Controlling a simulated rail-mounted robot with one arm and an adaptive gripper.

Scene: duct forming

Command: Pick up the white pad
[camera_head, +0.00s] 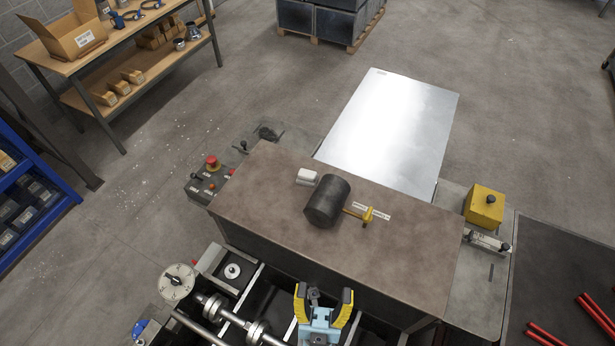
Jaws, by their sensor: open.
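The white pad (307,177) is a small pale block lying on the brown tabletop (270,220), near its back left part. It sits just left of a black cylinder (327,201), with a narrow gap or light contact that I cannot tell apart. My gripper (324,296), with yellow and black fingers, is at the bottom middle of the view. Its fingers are spread open with nothing between them. It is in front of the tabletop, well apart from the pad.
A yellow tool (366,215) and a small labelled strip (376,211) lie right of the cylinder. A shiny metal sheet (392,125) extends behind the tabletop. A control box with a red button (211,162) stands left, a yellow box (484,205) right. The tabletop's right half is clear.

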